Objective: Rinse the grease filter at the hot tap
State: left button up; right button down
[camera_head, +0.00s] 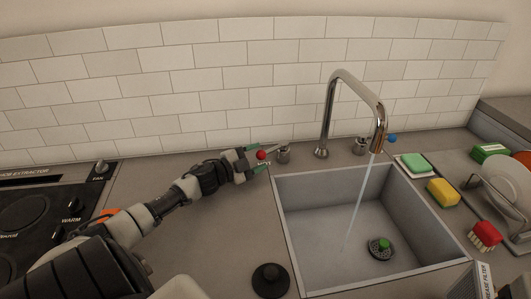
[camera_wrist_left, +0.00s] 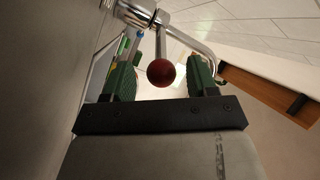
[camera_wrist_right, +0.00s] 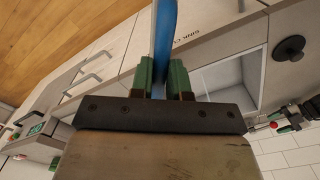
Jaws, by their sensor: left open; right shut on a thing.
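The tap (camera_head: 345,82) arches over the sink, and a stream of water (camera_head: 361,205) falls from it into the basin. The hot lever with its red ball (camera_head: 261,155) stands left of the tap. My left gripper (camera_head: 256,160) is open with its fingers either side of that ball; the left wrist view shows the red ball (camera_wrist_left: 161,73) between them, apart from both. The grease filter (camera_head: 483,281), partly cut off, shows its label at the lower right, away from the water. My right gripper (camera_wrist_right: 161,78) is shut on a thin blue part (camera_wrist_right: 165,35), seemingly the filter's handle.
The grey sink (camera_head: 318,235) holds a round strainer with a green knob (camera_head: 380,246). A blue lever ball (camera_head: 392,138) is right of the tap. Green and yellow sponges (camera_head: 443,193), a red brush (camera_head: 486,233) and a plate rack stand right.

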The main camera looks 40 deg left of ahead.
aim_at(266, 151)
pick_arm(q)
jog(key=shift+x, duration=1.75)
grip_shut()
